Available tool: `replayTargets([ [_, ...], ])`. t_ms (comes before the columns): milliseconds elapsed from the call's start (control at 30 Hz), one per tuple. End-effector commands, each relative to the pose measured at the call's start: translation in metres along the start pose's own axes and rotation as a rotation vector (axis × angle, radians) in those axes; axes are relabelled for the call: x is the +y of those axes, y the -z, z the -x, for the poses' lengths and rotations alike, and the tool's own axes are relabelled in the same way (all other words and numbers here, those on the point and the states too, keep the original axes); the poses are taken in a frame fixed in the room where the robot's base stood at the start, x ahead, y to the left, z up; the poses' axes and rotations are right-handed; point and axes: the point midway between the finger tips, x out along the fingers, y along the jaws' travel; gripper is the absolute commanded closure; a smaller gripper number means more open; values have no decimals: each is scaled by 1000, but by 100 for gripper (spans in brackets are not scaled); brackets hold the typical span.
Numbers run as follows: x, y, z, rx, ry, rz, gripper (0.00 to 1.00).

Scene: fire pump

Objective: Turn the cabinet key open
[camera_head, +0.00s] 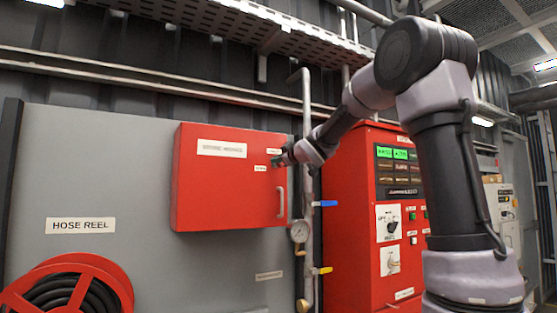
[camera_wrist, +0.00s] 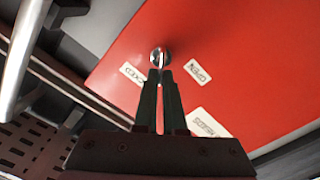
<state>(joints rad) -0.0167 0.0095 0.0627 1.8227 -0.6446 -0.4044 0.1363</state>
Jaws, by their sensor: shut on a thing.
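The red cabinet (camera_head: 225,185) hangs on the grey wall panel, its door shut. In the wrist view its red door face (camera_wrist: 215,60) fills the upper right. The silver key in its round lock (camera_wrist: 159,58) sits between a label reading OPEN (camera_wrist: 198,70) and another that seems to read LOCKED (camera_wrist: 132,75). My gripper (camera_wrist: 160,75) is shut on the key; its two dark fingers come together at the lock. In the head view my gripper (camera_head: 277,161) is at the door's upper right, and it hides the key there.
A door handle (camera_head: 281,203) is below my gripper on the cabinet. A pipe with a gauge (camera_head: 299,232), a blue lever (camera_head: 325,203) and a yellow lever (camera_head: 322,270) runs close on the right. A red control panel (camera_head: 350,220) stands further right, partly behind my arm.

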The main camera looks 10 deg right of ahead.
Motion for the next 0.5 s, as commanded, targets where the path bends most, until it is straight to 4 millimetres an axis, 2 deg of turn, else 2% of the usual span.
replayTargets([
  [500,-9,-3,0,-1,1,488,100],
])
